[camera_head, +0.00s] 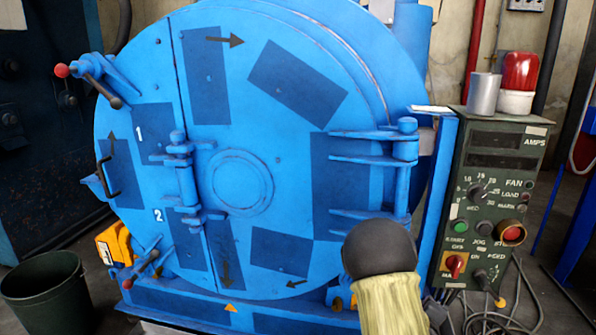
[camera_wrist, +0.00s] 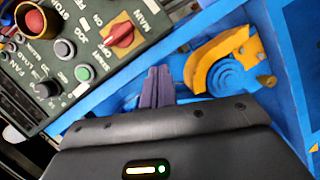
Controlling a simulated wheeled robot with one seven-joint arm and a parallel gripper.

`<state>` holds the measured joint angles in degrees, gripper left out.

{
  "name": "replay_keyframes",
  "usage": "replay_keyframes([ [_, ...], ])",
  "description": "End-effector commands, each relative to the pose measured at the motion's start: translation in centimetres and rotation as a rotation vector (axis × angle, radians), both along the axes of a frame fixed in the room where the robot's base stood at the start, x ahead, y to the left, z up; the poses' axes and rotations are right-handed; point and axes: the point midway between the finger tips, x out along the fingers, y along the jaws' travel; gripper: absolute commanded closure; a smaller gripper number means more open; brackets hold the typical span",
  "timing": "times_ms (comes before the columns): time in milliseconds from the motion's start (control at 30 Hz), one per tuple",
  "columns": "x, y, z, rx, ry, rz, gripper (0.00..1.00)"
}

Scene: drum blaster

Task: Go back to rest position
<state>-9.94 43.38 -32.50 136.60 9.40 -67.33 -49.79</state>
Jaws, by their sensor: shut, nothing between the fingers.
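My gripper (camera_wrist: 158,86) shows in the wrist view with its two grey-purple fingers together, shut and empty. It is in front of the control box (camera_wrist: 80,40), close to the red selector knob (camera_wrist: 120,36) but apart from it as far as I can see. In the head view I cannot make out my gripper. The control box (camera_head: 494,200) stands at the right there, with its red selector knob (camera_head: 454,265) at lower left. The big round blue drum door (camera_head: 240,150) is closed.
A yellow bracket (camera_wrist: 218,60) sits on the blue frame right of the fingers. A dark bin (camera_head: 45,290) is at lower left. Cables lie on the floor below the box.

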Motion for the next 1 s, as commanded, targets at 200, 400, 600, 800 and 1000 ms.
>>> replay_keyframes([
  [200, -2.3, 4.2, 0.9, 0.423, 0.105, -0.086, 1.0],
  [400, -5.7, 9.3, 2.4, 0.736, 0.24, -0.164, 1.0],
  [600, -10.7, 14.3, 5.0, 0.958, 0.404, -0.258, 1.0],
  [800, -15.7, 17.6, 7.5, 1.064, 0.546, -0.359, 1.0],
  [1000, -20.2, 19.4, 9.7, 1.098, 0.651, -0.456, 1.0],
])
